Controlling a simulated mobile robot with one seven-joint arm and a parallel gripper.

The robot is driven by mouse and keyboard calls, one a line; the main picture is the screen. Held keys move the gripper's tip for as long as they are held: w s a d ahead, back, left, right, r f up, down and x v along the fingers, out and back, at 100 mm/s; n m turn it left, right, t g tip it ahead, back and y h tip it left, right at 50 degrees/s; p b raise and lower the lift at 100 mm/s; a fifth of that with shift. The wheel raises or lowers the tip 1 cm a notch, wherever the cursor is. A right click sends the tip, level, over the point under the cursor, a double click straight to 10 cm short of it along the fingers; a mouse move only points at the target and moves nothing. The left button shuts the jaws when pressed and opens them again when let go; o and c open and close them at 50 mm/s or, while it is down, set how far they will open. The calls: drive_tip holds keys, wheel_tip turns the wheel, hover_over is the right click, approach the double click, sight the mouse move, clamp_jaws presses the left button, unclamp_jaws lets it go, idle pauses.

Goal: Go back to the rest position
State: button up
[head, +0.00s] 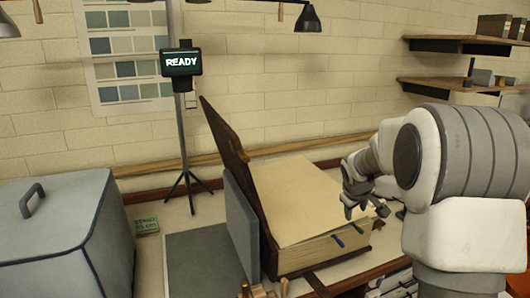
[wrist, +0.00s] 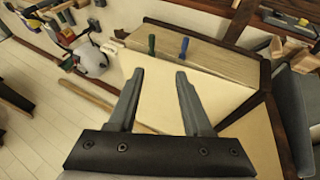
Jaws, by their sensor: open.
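My gripper (head: 366,208) is open and empty at the right side of a large thick book, and my arm reaches in from the right. In the wrist view the two fingers of my gripper (wrist: 160,75) are spread apart with nothing between them, above the pale top page. The book (head: 300,200) lies with its dark cover (head: 222,160) raised at the left. A blue tab (head: 337,241) and a green tab (head: 357,228) stick out of the page edges. Both tabs also show in the wrist view. I cannot tell the gripper's exact height over the page.
A grey panel (head: 241,223) leans beside the raised cover, by a grey mat (head: 200,262). A grey covered box (head: 60,240) with a handle stands at left. A display reading READY (head: 181,62) stands on a tripod behind. Shelves (head: 465,44) hang at upper right.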

drive_tip(key=s+a+r+m, duration=0.1)
drive_tip(key=s+a+r, duration=0.2)
drive_tip(key=s, duration=0.3)
drive_tip(key=s+a+r+m+y, duration=0.1)
drive_tip(key=s+a+r, duration=0.1)
drive_tip(key=s+r, duration=0.25)
drive_tip(key=s+a+r, duration=0.2)
drive_tip(key=s+a, duration=0.1)
drive_tip(key=s, duration=0.3)
drive_tip(key=s+a+m+y, duration=0.1)
drive_tip(key=s+a, duration=0.2)
drive_tip(key=s, duration=0.6)
drive_tip(key=s+a+f+m+y, duration=0.1)
drive_tip(key=s+a, duration=0.3)
drive_tip(key=s, duration=0.6)
drive_tip(key=shift+a, duration=0.1)
